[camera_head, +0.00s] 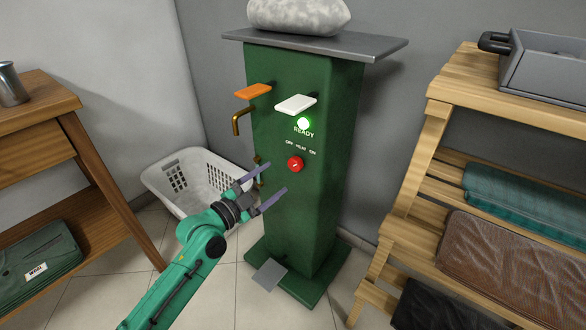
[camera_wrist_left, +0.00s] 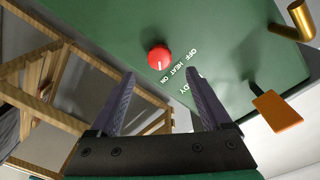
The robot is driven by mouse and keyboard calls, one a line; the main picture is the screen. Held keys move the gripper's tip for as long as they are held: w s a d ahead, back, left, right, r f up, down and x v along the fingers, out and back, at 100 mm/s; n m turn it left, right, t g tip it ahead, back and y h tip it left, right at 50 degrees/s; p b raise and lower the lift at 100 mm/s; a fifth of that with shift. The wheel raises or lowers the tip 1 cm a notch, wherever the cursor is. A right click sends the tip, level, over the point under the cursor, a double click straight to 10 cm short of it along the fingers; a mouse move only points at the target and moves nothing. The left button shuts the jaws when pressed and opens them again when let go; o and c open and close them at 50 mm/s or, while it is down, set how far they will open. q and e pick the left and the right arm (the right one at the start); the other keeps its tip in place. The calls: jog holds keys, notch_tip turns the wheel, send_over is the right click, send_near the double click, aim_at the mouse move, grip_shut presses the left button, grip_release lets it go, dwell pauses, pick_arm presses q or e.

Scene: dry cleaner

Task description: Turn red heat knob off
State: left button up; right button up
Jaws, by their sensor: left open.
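The red heat knob (camera_head: 295,164) sits on the front of the green machine (camera_head: 325,215), below the lettering OFF HEAT ON. In the left wrist view the knob (camera_wrist_left: 159,57) shows a white mark on its face, near the lettering, beyond the fingertips. My left gripper (camera_head: 269,182) is open and empty. It is in front of the machine, lower and to the left of the knob, and apart from it. In the left wrist view the two fingers (camera_wrist_left: 162,85) stand apart with the knob showing between and beyond them. My right gripper is out of view.
A lit READY lamp (camera_head: 303,123), a white lever (camera_head: 296,103), an orange lever (camera_head: 253,91) and a brass pipe (camera_head: 240,121) stick out above. A white basket (camera_head: 190,178) is behind my left gripper. Wooden shelves (camera_head: 415,185) stand at right, a wooden table (camera_head: 95,165) at left.

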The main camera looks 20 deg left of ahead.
aim_at(292, 166)
pick_arm(q)
jog(key=x, duration=0.8)
grip_shut()
jog(key=shift+f, duration=0.1)
